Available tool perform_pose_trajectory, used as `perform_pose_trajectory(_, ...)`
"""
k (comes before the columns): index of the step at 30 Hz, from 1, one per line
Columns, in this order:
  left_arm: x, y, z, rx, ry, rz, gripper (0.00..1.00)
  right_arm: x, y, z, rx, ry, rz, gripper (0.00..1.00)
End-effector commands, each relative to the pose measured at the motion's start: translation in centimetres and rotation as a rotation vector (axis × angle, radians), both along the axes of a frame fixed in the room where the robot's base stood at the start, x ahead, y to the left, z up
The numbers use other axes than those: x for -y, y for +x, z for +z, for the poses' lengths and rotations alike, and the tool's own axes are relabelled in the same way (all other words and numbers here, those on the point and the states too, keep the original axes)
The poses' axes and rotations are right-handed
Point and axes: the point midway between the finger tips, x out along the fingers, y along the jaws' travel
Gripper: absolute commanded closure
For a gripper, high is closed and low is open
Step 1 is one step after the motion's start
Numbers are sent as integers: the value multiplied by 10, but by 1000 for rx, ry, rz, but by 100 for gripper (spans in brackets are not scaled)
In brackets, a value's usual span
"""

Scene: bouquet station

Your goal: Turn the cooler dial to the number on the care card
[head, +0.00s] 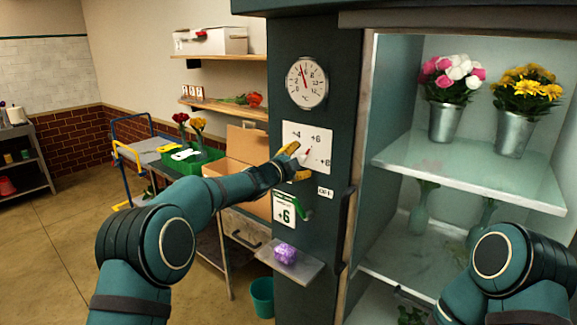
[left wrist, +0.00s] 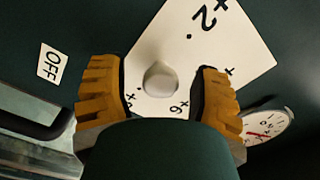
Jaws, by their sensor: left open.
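The dial's white plate (head: 322,140) is on the dark cooler post; +4, +6 and +8 can be read on it in the head view. The care card (head: 284,212) below it reads +6. My left gripper (head: 296,161) is at the plate with its yellow fingers open. In the left wrist view the grey dial knob (left wrist: 160,78) sits between the open fingers (left wrist: 162,92), with gaps on both sides. A small red mark shows at the knob in the head view; its exact heading is unclear. My right gripper is out of view.
A round thermometer (head: 307,82) is above the plate, and an OFF label (head: 325,193) is below right. A small shelf (head: 300,270) with a purple object (head: 285,253) juts out below. The cooler's glass shelf (head: 480,172) holds flower buckets at right.

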Motion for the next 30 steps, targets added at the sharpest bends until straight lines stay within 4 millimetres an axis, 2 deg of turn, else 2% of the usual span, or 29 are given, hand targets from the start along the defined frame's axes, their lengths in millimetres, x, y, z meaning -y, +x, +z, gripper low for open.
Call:
perform_pose_trajectory(5,-12,-15,1,-1,-2,2,37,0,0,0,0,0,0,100)
perform_pose_trajectory(21,-61,-83,2,2,-1,2,37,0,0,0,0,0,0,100)
perform_pose_trajectory(30,-69,-94,1,1,-1,1,37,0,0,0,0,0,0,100)
